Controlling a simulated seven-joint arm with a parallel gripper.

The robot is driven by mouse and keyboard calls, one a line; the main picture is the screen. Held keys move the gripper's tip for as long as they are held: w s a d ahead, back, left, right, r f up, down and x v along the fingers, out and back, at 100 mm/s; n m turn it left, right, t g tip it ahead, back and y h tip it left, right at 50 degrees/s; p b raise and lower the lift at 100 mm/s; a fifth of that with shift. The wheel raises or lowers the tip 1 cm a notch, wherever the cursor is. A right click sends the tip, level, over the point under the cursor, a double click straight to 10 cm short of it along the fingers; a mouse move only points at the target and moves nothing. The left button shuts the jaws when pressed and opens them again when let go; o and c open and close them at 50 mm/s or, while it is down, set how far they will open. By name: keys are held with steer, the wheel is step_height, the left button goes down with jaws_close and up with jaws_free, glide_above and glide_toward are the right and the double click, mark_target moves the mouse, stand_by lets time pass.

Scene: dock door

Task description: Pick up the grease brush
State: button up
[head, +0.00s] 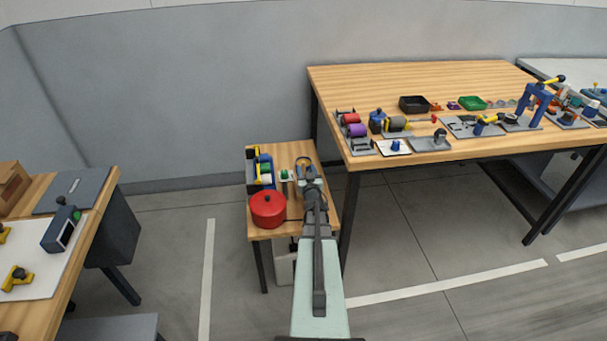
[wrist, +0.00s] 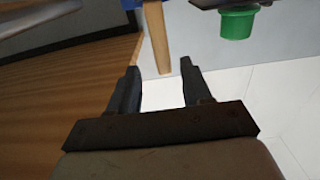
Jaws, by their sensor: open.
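A light wooden handle (wrist: 157,38), which looks like the grease brush's handle, shows at the top of the wrist view. Its lower end lies in line with the gap between my fingertips; its other end is cut off by the frame. My gripper (wrist: 158,72) is open, one finger on each side of that line, with nothing visibly held. In the head view my gripper (head: 306,165) is over the right back part of the small wooden table (head: 282,232), and my arm covers part of it. I cannot make out the brush for certain there.
A green cup-like part (wrist: 237,24) is right of the handle in the wrist view. A red lidded pot (head: 268,209) stands at the small table's front left, with a dark rack (head: 250,172) of coloured items behind it. A larger crowded workbench (head: 400,82) is to the right.

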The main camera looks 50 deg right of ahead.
mark_target(304, 166)
steer(key=x, duration=0.4)
steer(key=shift+w+a, duration=0.1)
steer(key=shift+w, duration=0.15)
steer(key=shift+c, duration=0.3)
jaws_close()
